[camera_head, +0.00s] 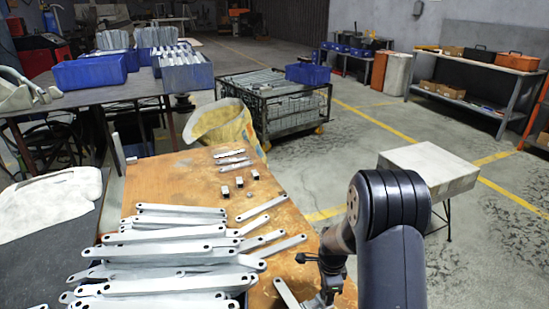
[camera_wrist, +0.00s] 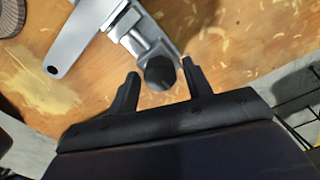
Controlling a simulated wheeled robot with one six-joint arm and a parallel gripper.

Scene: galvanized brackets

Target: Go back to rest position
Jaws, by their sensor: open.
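My gripper (camera_wrist: 160,75) shows in the wrist view with its two dark fingers spread apart and nothing held between them. A dark round knob on a metal clamp (camera_wrist: 148,42) lies just beyond the fingertips, near the gap between them; I cannot tell whether it touches them. A grey bracket (camera_wrist: 85,35) lies beside the clamp on the wood.
Many galvanized brackets (camera_head: 165,252) are piled at the table's front left. Small metal blocks (camera_head: 239,182) and flat pieces (camera_head: 232,160) lie farther back. A white-topped stand (camera_head: 430,170) is right of the table. A metal cage (camera_head: 290,105) stands behind; open floor lies right.

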